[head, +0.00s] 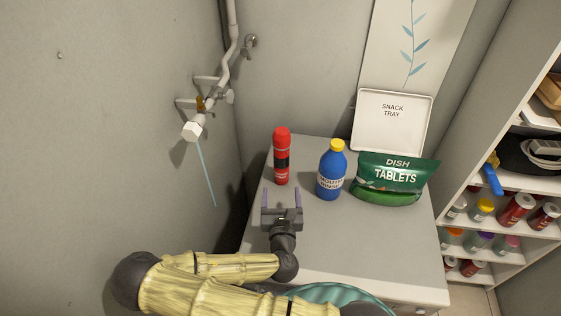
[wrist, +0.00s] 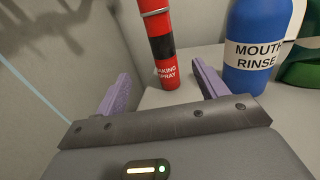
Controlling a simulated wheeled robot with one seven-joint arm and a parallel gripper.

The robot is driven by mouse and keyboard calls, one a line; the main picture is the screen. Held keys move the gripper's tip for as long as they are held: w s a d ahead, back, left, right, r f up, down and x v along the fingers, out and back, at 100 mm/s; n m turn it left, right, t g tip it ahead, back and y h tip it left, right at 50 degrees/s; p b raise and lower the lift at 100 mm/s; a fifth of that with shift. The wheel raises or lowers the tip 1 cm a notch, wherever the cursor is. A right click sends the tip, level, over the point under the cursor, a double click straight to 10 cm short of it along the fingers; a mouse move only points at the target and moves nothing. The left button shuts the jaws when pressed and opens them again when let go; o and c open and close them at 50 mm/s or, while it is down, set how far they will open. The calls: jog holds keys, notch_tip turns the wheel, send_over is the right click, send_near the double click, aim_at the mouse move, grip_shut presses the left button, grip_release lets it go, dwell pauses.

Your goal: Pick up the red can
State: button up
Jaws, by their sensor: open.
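The red can (head: 281,150) is a tall, slim spray can with a black band, upright on the grey counter (head: 330,240) near its left edge. In the wrist view the red can (wrist: 164,72) stands ahead, between the lines of the two fingers, with its top cut off. My gripper (head: 282,198) is open and empty, just in front of the can and apart from it. Its two purple fingers (wrist: 160,88) show in the wrist view, pointing toward the can.
A blue mouth rinse bottle (head: 331,172) stands close to the right of the can. A green dish tablets bag (head: 394,180) is right of it. A white snack tray (head: 392,133) leans behind. Walls lie left and behind; a shelf (head: 500,225) stands right. The counter's front is clear.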

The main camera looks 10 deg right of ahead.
aim_at(281, 162)
jog(key=w+b, duration=0.7)
jog(key=b, duration=0.4)
jog(key=shift+d+f+b, duration=0.15)
jog(key=shift+d+b, duration=0.2)
jog(key=shift+w+b, duration=0.1)
jog(key=shift+b, duration=0.3)
jog(key=shift+d+b, duration=0.15)
jog(key=shift+b, duration=0.7)
jog(key=shift+d+f+b, duration=0.1)
jog(key=shift+d+b, duration=0.15)
jog(key=shift+b, duration=0.55)
jog(key=w, duration=0.2)
jog(key=w+d+p, duration=0.1)
jog(key=w, duration=0.1)
jog(key=shift+r, duration=0.25)
jog(key=shift+w, duration=0.35)
